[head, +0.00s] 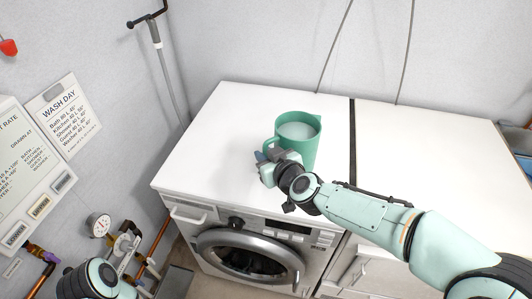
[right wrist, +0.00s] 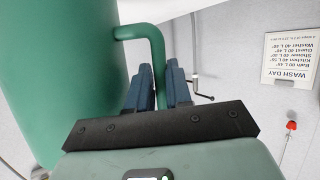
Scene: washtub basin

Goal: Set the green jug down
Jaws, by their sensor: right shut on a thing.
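The green jug (head: 309,149) is upright over the white top of the washing machine, with a pale, water-like filling showing inside its rim. My right gripper (head: 264,156) is at the left side of the jug, shut on its handle. In the right wrist view the jug's wall (right wrist: 45,80) fills the left side, and the handle (right wrist: 157,60) runs down between the blue fingers (right wrist: 158,88). The jug's base is partly behind my right arm, so I cannot tell whether it touches the top. My left gripper is not clearly seen; part of my left arm shows at the lower left.
The white worktop (head: 215,130) is clear left of the jug. A dark gap (head: 352,140) divides it from the white surface (head: 420,150) on the right, also clear. The washing machine (head: 250,255) stands below. A gauge (head: 98,224) and pipes are at the lower left.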

